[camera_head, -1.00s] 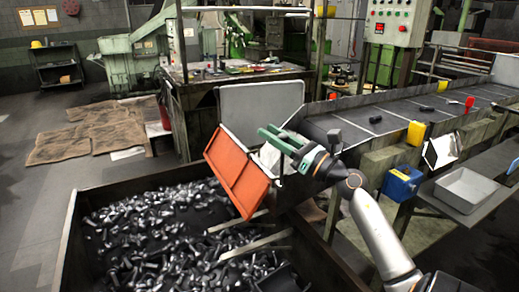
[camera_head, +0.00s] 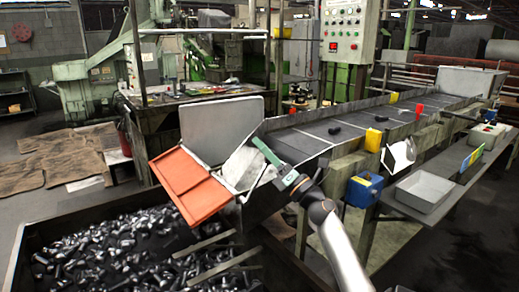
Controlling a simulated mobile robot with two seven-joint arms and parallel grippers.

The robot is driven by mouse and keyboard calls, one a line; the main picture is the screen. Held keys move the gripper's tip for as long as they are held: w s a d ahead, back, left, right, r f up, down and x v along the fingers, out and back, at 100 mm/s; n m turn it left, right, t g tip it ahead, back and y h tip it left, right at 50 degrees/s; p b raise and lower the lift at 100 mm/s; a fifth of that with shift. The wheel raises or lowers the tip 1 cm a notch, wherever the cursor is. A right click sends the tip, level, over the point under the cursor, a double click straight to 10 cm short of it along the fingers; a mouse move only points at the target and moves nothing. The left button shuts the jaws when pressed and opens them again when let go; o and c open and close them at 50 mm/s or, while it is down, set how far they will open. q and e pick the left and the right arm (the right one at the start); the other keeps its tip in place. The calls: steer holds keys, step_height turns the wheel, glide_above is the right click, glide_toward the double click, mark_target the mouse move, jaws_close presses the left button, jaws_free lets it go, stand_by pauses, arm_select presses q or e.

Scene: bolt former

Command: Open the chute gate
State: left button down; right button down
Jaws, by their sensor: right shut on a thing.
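The orange chute gate (camera_head: 190,185) is a flat panel at the lower left end of the chute, tilted outward over the bin of bolts (camera_head: 105,248). The pale metal chute floor (camera_head: 243,166) shows behind it. My right gripper (camera_head: 272,165), with green fingers, is at the near right side of the chute, to the right of the orange panel. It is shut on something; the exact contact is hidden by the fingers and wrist. I take it to be part of the gate. My left gripper is not in view.
A grey upright plate (camera_head: 221,128) stands at the chute's far side. The conveyor (camera_head: 330,130) runs back to the right with several bolts and coloured blocks. A blue box (camera_head: 364,190) and a grey tray (camera_head: 424,191) are right of my arm. A control panel (camera_head: 350,30) stands behind.

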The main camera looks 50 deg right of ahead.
steer(key=shift+f, duration=0.2)
steer(key=c, duration=0.6)
jaws_free()
steer(key=shift+d+r, duration=0.1)
steer(key=b+v, duration=0.2)
steer(key=v, duration=1)
steer(key=shift+s, duration=0.25)
